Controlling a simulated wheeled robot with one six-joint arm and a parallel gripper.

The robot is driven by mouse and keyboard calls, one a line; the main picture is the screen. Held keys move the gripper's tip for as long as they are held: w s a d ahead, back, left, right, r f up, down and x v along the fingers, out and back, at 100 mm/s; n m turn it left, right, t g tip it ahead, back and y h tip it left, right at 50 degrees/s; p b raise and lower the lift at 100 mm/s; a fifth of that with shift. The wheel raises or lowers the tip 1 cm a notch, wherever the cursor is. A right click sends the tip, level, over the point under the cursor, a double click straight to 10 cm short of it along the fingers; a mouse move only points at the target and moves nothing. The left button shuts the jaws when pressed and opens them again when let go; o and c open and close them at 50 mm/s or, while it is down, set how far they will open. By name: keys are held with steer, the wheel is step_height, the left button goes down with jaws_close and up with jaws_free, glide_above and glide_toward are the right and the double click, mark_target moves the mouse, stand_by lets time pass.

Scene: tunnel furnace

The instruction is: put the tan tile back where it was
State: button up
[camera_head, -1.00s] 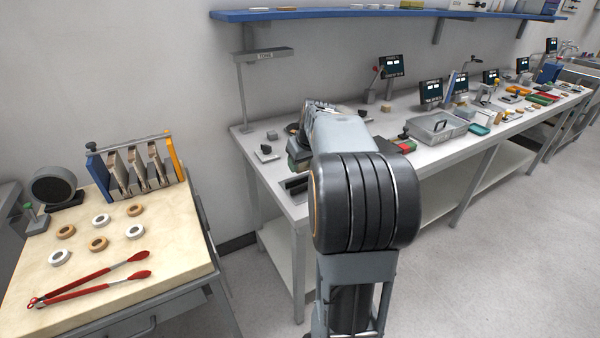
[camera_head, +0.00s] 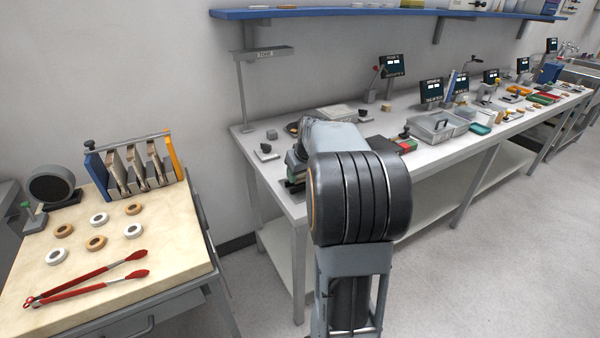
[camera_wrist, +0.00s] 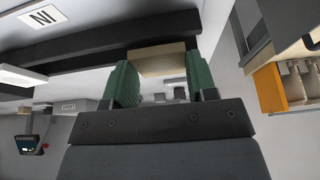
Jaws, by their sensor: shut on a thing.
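My gripper (camera_wrist: 161,78) has green-padded fingers shut on the tan tile (camera_wrist: 160,57), which spans the gap between the pads in the wrist view. The tile is in front of a dark band (camera_wrist: 75,45) that runs across the top of that view. I cannot tell whether the tile touches it. A white label (camera_wrist: 43,16) that seems to read IN, upside down, is beside the band. In the head view my arm hides the tile, and the gripper end is over the near left end of the long bench (camera_head: 270,170).
A left table (camera_head: 170,235) holds red tongs (camera_head: 90,284), several rings and a rack of plates (camera_head: 138,170). Further along the bench are a metal box (camera_head: 437,125) and several small trays. The floor at right is clear.

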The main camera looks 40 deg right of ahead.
steer(key=shift+f, duration=0.2)
steer(key=o, duration=1)
steer(key=shift+r+p, duration=0.45)
steer(key=shift+r, duration=0.15)
steer(key=d+p+v, duration=0.1)
steer(key=v, duration=1.1)
steer(key=shift+n+g+y, duration=0.3)
steer(key=shift+n+g, duration=0.4)
steer(key=shift+g, duration=0.1)
steer(key=s+a+f, duration=0.4)
steer(key=a, duration=0.4)
steer(key=s+a+f, duration=0.4)
steer(key=a, duration=0.3)
steer(key=s+a+f, duration=0.4)
steer(key=a+f, duration=0.1)
steer(key=a, duration=0.3)
steer(key=shift+a, duration=0.35)
steer(key=shift+r, duration=0.1)
steer(key=shift+t, duration=0.3)
step_height(320, 180, up, 11)
steer(key=p, duration=1)
steer(key=shift+s+a, duration=0.1)
steer(key=shift+s, duration=0.05)
